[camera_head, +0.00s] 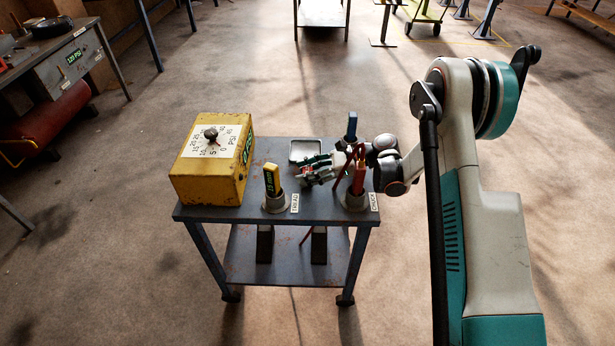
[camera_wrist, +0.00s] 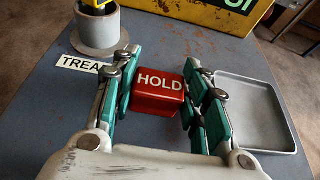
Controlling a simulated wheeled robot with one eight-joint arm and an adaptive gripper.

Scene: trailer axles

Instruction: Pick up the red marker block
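The red marker block (camera_wrist: 160,90), lettered HOLD, sits on the grey cart top in the wrist view. My gripper (camera_wrist: 160,58) is open, with one teal-padded finger on each side of the block. A narrow gap shows on the block's left; on its right the finger is very close, and I cannot tell whether it touches.
A grey tray (camera_wrist: 246,128) lies just right of my gripper in the wrist view. The TREAD holder (camera_head: 276,204), CHECK holder (camera_head: 356,202) and yellow PSI box (camera_head: 211,184) stand on the cart (camera_head: 240,213).

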